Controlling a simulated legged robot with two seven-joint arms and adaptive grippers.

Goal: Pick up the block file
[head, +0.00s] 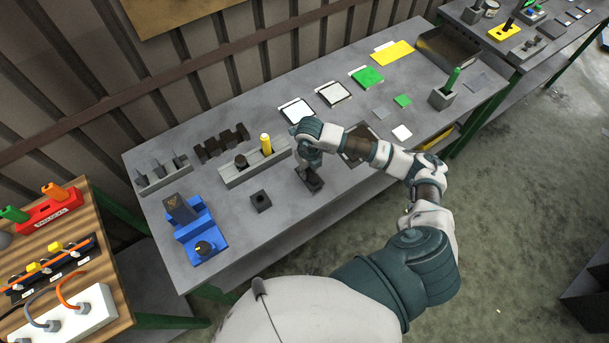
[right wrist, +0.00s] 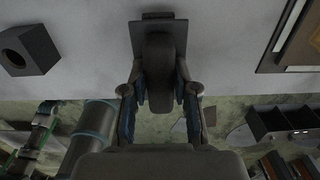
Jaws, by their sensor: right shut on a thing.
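The block file (head: 311,183), as I take it, is a dark flat block near the front edge of the grey workbench (head: 240,255). In the right wrist view the block file (right wrist: 158,32) has a wide dark plate at the far end and a rounded dark part nearer me. My right gripper (head: 310,164) is directly above it, fingers pointing down. In the right wrist view its two fingers (right wrist: 160,92) close on both sides of the rounded part. I cannot tell whether the block is lifted off the bench. My left gripper is not in view.
A small dark block with a hole (head: 261,201) sits left of the gripper. Behind it is a grey holder (head: 240,174) with a yellow-handled tool (head: 266,144). A blue fixture (head: 201,238) stands further left. A dark framed panel (head: 352,151) lies close on the right.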

